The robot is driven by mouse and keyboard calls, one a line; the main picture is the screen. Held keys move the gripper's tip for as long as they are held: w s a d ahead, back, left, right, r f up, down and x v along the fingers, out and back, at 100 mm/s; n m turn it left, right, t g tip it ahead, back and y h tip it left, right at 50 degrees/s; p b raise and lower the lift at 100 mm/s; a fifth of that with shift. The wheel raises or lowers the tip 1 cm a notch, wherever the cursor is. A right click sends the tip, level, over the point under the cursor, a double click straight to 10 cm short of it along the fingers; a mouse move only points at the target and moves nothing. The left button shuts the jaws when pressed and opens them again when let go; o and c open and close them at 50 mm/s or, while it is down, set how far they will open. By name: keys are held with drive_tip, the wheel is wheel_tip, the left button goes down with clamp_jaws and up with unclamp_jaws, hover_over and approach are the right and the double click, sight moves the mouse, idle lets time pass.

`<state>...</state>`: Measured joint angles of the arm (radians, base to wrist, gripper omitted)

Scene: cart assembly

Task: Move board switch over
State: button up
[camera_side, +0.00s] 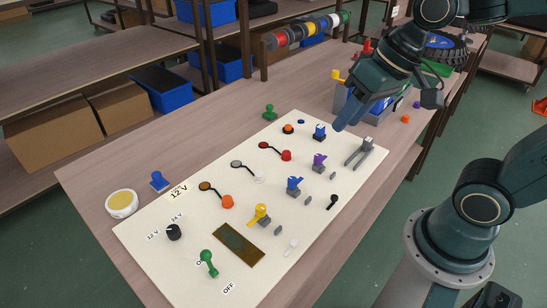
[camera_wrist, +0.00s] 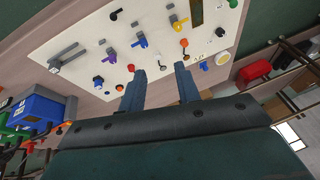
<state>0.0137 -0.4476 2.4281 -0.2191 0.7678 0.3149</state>
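The white board (camera_side: 150,245) lies on the wooden table and fills the upper part of the wrist view (camera_wrist: 90,30). A green lever switch (camera_side: 208,262) stands at its near-left end between ON and OFF labels, tilted; its direction is hard to confirm. In the wrist view a green piece (camera_wrist: 233,3) shows at the top edge. A black round knob (camera_side: 174,232) sits by the 12 V and 24 V labels. My gripper (camera_side: 342,121) is above the board's far right end, away from the lever. In the wrist view its two fingers (camera_wrist: 160,84) are apart with nothing between them.
The board also carries a grey fork-shaped part (camera_side: 360,151), a yellow piece (camera_side: 259,214), blue pieces and coloured buttons. A yellow-topped round item (camera_side: 122,203) is at the left. A blue bin (camera_side: 372,112) with parts stands behind my gripper.

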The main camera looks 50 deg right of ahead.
drive_tip(key=shift+w+a+f+m+g+y, duration=0.85)
drive_tip(key=shift+w+a+f+m+y, duration=1.25)
drive_tip(key=shift+a+f+m, duration=1.1)
drive_tip(key=shift+w+a+f+m+g+y, duration=0.9)
drive_tip(key=shift+w+a+f+m+y, duration=1.45)
drive_tip(key=shift+f, duration=1.4)
drive_tip(key=shift+w+a+f+m+g+y, duration=0.85)
drive_tip(key=shift+w+a+f+m+y, duration=0.9)
drive_tip(key=shift+a+f+m, duration=1.6)
drive_tip(key=shift+a+f, duration=0.1)
drive_tip(key=shift+f, duration=0.1)
